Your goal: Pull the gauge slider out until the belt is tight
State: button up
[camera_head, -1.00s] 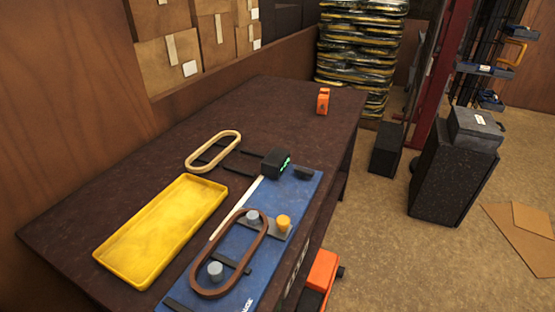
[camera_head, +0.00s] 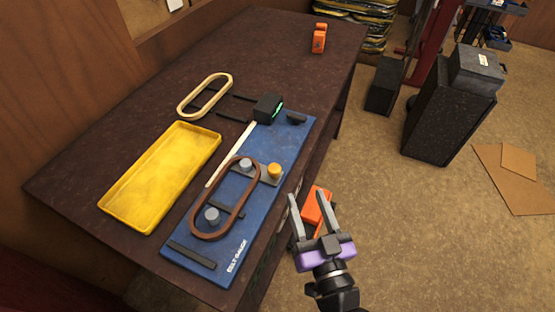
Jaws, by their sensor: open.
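The blue belt gauge board (camera_head: 293,137) lies along the right side of the dark table. A brown belt (camera_head: 199,233) loops around two grey pegs, the near peg (camera_head: 211,216) and the far peg (camera_head: 246,164). The slider, a grey plate (camera_head: 267,180) with a yellow knob (camera_head: 274,171), sits at the far peg, with the knob just outside the loop.
A yellow tray (camera_head: 128,220) lies left of the board, and a cream belt (camera_head: 183,108) lies behind it. An orange object (camera_head: 319,38) stands at the table's far end. Another orange object (camera_head: 316,205) is below, behind my gripper. Dark boxes stand on the floor to the right.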

aim_at(277, 174)
jog(key=w+a+f+n, duration=0.1)
jog(key=w+a+f+n+g+y, duration=0.1)
jog(key=w+a, duration=0.1)
jog(key=w+a+f+n, duration=0.1)
jog(key=shift+w+a+f+y, duration=0.15)
jog(key=shift+a+y, duration=0.25)
jog(key=shift+p+x, duration=0.85)
jog(key=shift+x, duration=3)
jog(key=shift+f, duration=0.15)
grip_shut()
